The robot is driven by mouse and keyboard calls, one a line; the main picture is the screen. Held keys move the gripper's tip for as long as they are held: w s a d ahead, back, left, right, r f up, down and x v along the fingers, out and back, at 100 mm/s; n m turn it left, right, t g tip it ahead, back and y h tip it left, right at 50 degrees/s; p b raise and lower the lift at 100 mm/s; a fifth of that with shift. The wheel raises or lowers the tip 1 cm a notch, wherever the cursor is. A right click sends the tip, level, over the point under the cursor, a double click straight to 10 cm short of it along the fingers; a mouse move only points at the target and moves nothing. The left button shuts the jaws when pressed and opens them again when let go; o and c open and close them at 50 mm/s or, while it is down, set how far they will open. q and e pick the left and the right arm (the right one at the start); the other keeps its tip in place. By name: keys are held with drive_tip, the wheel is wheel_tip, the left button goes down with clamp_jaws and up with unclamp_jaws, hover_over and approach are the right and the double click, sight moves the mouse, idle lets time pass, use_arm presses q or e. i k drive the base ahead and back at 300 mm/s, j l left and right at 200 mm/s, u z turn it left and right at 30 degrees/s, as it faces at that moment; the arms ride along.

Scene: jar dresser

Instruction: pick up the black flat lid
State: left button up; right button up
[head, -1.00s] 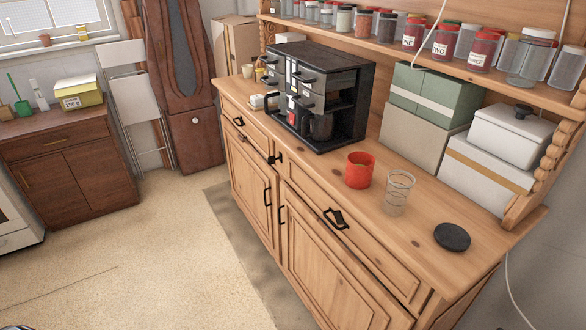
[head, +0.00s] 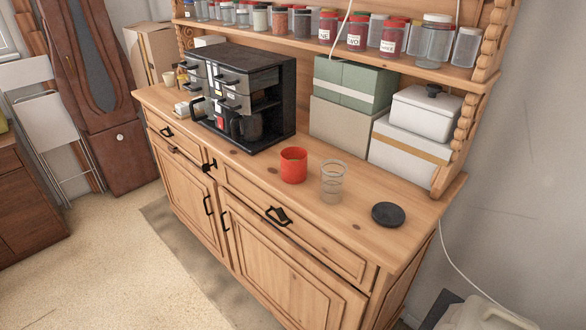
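The black flat lid (head: 388,214) is a dark round disc. It lies flat on the wooden dresser top (head: 425,222) near its right end in the head view. A clear glass jar (head: 332,182) with ribbed sides stands to the left of the lid, apart from it. A red cup (head: 293,165) stands left of the glass jar. Neither of my grippers shows in the head view.
A black coffee machine (head: 240,95) stands at the left of the dresser top. A shelf of jars (head: 357,35) runs above. Pale floor (head: 130,275) lies open in front.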

sight(386, 214)
drive_tip(key=i+l+z, duration=0.15)
drive_tip(key=z, duration=0.6)
